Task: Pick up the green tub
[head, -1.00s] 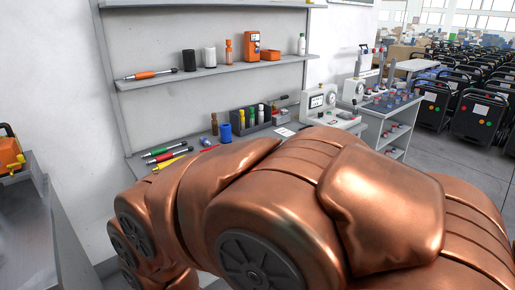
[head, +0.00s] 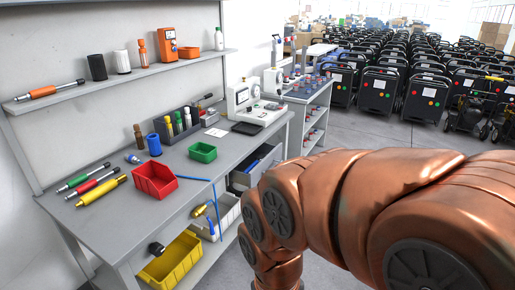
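The green tub (head: 203,153) is a small open bin on the grey workbench (head: 184,187). It stands upright, right of the blue cylinder and behind the red bin, and looks empty. My copper-coloured arm fills the lower right of the head view, to the right of the bench front. My gripper is not in view; the end of my arm runs out of the bottom of the picture. Nothing covers the green tub.
A red bin (head: 155,180) and a blue cylinder (head: 154,145) stand left of the tub. A black tray (head: 246,128) lies behind right. Several screwdriver-like tools lie at the left. A yellow bin (head: 172,262) sits on the shelf below. A wall shelf (head: 130,75) hangs above.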

